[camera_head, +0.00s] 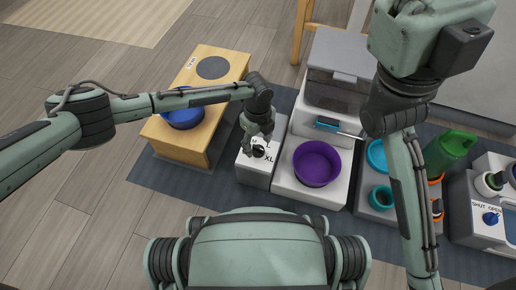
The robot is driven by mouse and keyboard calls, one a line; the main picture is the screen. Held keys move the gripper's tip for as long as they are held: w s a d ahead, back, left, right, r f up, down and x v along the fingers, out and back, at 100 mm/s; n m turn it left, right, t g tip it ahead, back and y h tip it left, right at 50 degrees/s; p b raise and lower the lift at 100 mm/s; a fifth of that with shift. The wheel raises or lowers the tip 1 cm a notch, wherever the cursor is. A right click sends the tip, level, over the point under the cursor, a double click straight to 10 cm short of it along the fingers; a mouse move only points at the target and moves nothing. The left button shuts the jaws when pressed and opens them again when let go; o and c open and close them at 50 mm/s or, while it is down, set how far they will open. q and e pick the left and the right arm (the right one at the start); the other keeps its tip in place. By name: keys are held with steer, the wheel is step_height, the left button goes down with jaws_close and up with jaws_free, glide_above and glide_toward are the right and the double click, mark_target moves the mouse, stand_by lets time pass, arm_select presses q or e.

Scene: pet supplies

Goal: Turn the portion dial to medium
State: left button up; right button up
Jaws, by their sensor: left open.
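The portion dial (259,152) is a small dark knob on top of a light grey box (256,174), with the letters XL printed beside it. The other size markings and the pointer are mostly hidden by my gripper or too small to read. My left gripper (257,146) reaches in from the left and points down at the dial, its fingers open right around or just above it. I cannot tell whether they touch it. My right arm hangs down at the right, and its gripper is out of view.
A white feeder (303,118) with a purple bowl (317,163) stands right of the dial box. A wooden stand (211,141) with a blue bowl (184,118) is left. Teal cups (381,196), a green bottle (452,146) and a blue-knobbed unit (490,218) sit farther right.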

mark_target(258, 150)
arm_select(q)
steer(key=shift+f+b, duration=0.3)
steer(key=shift+f, duration=0.9)
steer(key=c, duration=1.2)
